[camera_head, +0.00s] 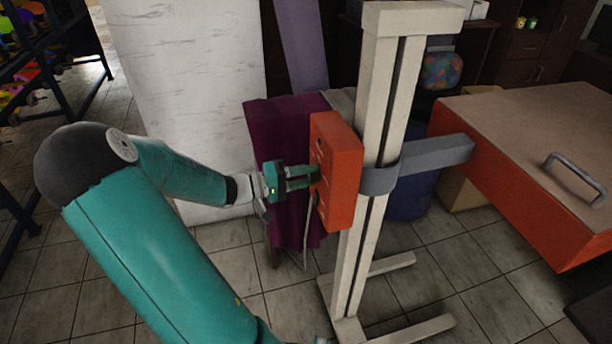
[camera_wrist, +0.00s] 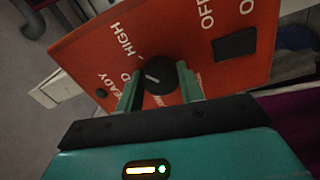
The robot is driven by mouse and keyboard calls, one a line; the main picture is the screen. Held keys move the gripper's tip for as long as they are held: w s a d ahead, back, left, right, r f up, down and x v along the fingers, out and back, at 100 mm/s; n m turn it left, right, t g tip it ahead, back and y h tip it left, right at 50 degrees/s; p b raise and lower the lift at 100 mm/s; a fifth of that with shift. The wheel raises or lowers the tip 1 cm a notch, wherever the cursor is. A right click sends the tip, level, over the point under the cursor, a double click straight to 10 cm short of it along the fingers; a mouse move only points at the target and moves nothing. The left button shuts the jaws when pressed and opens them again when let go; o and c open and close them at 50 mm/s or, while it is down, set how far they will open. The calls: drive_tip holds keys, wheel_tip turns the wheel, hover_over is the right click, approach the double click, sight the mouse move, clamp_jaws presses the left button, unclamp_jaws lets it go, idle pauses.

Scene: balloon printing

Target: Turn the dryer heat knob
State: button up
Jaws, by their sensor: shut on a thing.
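The dryer heat knob (camera_wrist: 160,76) is a round black knob with a white mark, on the face of an orange control box (camera_wrist: 190,35). In the wrist view my gripper (camera_wrist: 160,88) has one green finger on each side of the knob and is shut on it. In the head view the orange box (camera_head: 337,170) is fixed to a pale upright post, and my gripper (camera_head: 312,175) reaches its left face. The knob itself is hidden there. White lettering such as HIGH and OFF shows on the panel, with a black rectangular switch (camera_wrist: 235,44).
The pale post (camera_head: 385,80) stands on a base with feet on the tiled floor. A purple cloth (camera_head: 285,135) and a white panel (camera_head: 190,80) stand behind my arm.

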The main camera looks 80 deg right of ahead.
drive_tip(key=shift+m, duration=0.7)
drive_tip(key=o, duration=1)
drive_tip(key=shift+w, duration=0.1)
drive_tip(key=v, duration=1.3)
drive_tip(key=shift+w+a, duration=0.2)
drive_tip(key=shift+w, duration=0.05)
drive_tip(key=shift+f, duration=0.1)
